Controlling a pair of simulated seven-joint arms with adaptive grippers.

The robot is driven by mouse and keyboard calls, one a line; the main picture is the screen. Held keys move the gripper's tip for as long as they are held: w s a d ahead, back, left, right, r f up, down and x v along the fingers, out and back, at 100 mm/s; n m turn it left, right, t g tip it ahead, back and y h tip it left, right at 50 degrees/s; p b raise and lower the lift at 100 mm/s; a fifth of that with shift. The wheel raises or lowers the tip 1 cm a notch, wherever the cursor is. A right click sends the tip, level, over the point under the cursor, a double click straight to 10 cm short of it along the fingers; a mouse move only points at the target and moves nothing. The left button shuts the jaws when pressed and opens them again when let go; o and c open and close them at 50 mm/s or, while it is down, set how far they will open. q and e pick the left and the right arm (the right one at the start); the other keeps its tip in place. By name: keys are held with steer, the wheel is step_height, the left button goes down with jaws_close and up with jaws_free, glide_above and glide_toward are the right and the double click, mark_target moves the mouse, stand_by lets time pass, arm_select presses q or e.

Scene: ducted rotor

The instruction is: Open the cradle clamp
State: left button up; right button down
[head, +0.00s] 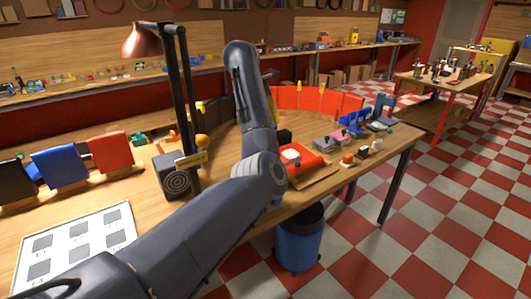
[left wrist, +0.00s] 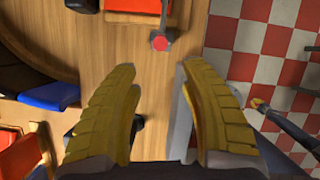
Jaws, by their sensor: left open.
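I cannot pick out the cradle clamp for certain. In the head view an orange-red device (head: 300,158) with a pale round top lies on a board on the bench. In the left wrist view an orange-red part (left wrist: 140,8) shows at the top edge, with a grey piece with a red round end (left wrist: 160,41) below it. My left gripper (left wrist: 160,80) is open, its two yellow fingers apart over bare wood. In the head view my left arm hides most of it. A dark piece with a yellow tip (left wrist: 262,106) shows at the right; I cannot tell whether it is my right gripper.
A copper lamp (head: 148,40) and a black speaker-like box (head: 176,178) stand left of my arm. Red bins (head: 318,98) curve along the bench's back. Blue stands (head: 355,122) and small parts line the right end. A blue bucket (head: 298,245) stands on the floor.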

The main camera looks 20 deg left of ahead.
arm_select(q)
steer(key=x, duration=1.7)
steer(key=shift+f, duration=0.1)
jaws_close()
stand_by(0.4)
